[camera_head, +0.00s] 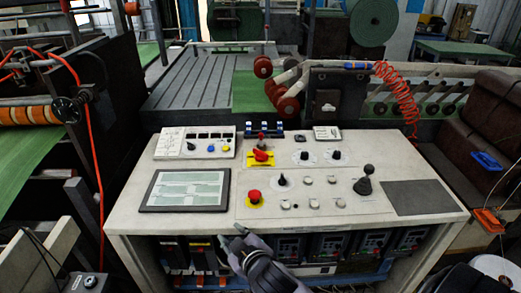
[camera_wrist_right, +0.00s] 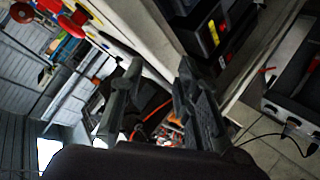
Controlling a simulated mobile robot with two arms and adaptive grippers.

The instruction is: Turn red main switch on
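The red main switch (camera_head: 261,155) is a red rotary handle on a yellow plate, in the upper middle of the sloped console (camera_head: 225,222) in the head view. Its exact handle angle is too small to tell. My right gripper (camera_head: 232,235) is at the console's front edge, below and slightly left of the switch in the picture and apart from it. In the right wrist view its two fingers (camera_wrist_right: 161,64) stand apart with nothing between them. I cannot make out the switch surely in that view. My left gripper is not in view.
A red mushroom button (camera_head: 254,196) on a yellow ring lies between my gripper and the switch. A black knob (camera_head: 282,180) and a joystick (camera_head: 365,183) stand to the right. A screen (camera_head: 186,190) lies left. Electrical units (camera_head: 325,246) fill the shelf below.

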